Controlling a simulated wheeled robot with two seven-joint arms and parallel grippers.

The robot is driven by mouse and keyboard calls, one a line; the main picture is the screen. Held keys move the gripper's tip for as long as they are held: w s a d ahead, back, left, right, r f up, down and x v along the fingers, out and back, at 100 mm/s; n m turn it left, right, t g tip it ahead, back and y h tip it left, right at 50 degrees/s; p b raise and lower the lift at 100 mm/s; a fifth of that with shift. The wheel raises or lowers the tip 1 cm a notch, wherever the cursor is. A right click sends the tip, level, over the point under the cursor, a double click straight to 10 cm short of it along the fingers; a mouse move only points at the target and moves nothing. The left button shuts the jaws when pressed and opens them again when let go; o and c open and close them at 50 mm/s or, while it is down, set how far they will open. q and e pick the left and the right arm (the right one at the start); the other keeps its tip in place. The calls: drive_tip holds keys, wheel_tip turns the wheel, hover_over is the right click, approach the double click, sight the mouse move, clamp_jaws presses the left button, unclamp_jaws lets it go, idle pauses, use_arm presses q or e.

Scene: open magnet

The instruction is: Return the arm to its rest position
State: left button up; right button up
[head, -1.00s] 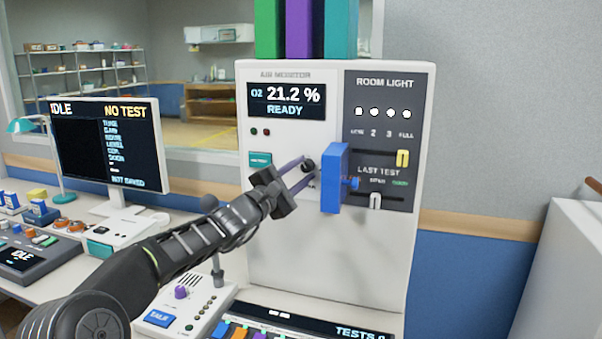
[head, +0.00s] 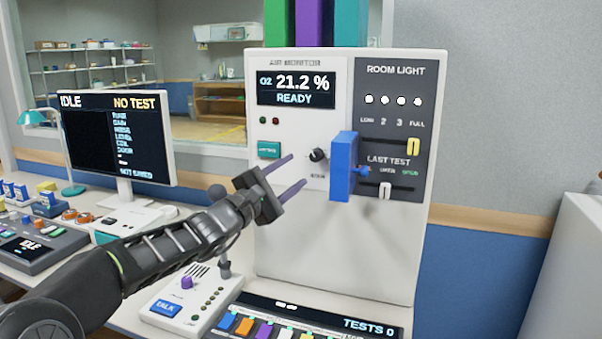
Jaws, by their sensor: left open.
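My left gripper (head: 291,177) is in front of the white monitor cabinet (head: 290,240). Its two purple-grey fingers are spread apart with nothing between them. Its tips point right, toward a small black knob (head: 318,155) and a blue block-shaped part (head: 343,167) on the cabinet front, and look apart from both. My left arm (head: 150,250) comes in from the lower left. My right gripper is out of view.
A keyed panel reading TESTS 0 (head: 370,325) and a talk box (head: 188,300) lie below the arm. A screen (head: 118,138) and a lamp (head: 35,118) stand at left. A white cabinet (head: 570,270) is at right.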

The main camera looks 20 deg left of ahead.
use_arm(q)
drive_tip(key=shift+s+a, duration=0.1)
drive_tip(key=shift+s, duration=0.2)
